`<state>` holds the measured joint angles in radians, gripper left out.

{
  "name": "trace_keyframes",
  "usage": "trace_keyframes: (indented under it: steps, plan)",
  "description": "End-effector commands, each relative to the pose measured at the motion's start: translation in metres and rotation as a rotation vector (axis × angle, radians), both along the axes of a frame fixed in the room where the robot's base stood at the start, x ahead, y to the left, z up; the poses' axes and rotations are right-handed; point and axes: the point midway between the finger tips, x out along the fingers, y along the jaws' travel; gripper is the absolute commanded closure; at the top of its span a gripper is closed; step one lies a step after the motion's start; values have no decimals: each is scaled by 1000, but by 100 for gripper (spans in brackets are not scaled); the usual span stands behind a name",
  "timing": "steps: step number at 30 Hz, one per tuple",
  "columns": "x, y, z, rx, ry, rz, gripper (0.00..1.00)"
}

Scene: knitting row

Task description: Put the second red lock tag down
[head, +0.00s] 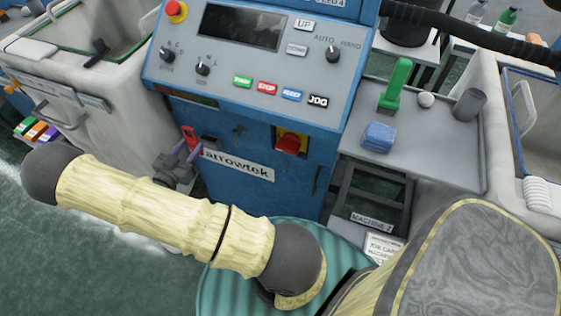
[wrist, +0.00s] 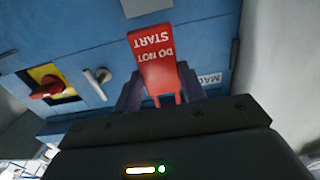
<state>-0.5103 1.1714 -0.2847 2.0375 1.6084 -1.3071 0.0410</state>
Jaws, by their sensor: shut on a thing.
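A red lock tag (wrist: 155,58) with the words DO NOT START, upside down in the wrist view, is held between the fingers of my gripper (wrist: 160,95). The gripper is shut on the tag's lower end. In the head view the tag (head: 189,137) stands up from my gripper (head: 184,153), in front of the blue machine's lower front, left of its name label. Any contact between tag and machine cannot be told. No other red lock tag can be made out.
A red switch handle on a yellow plate (head: 290,143) sits on the blue machine (head: 262,118), right of my gripper. A grey side shelf (head: 440,140) at right holds a blue sponge-like block (head: 378,137) and a green-handled tool (head: 394,88). A grey-white tub (head: 110,125) stands at left.

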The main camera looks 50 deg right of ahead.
Motion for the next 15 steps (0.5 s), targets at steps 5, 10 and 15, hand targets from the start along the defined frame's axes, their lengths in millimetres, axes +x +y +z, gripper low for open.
trace_keyframes:
  steps: [5,10,15]
  plan:
    - [0,0,0,0,0,0,81]
    - [0,0,0,0,0,0,81]
    - [-1,7,1,1,-3,1,81]
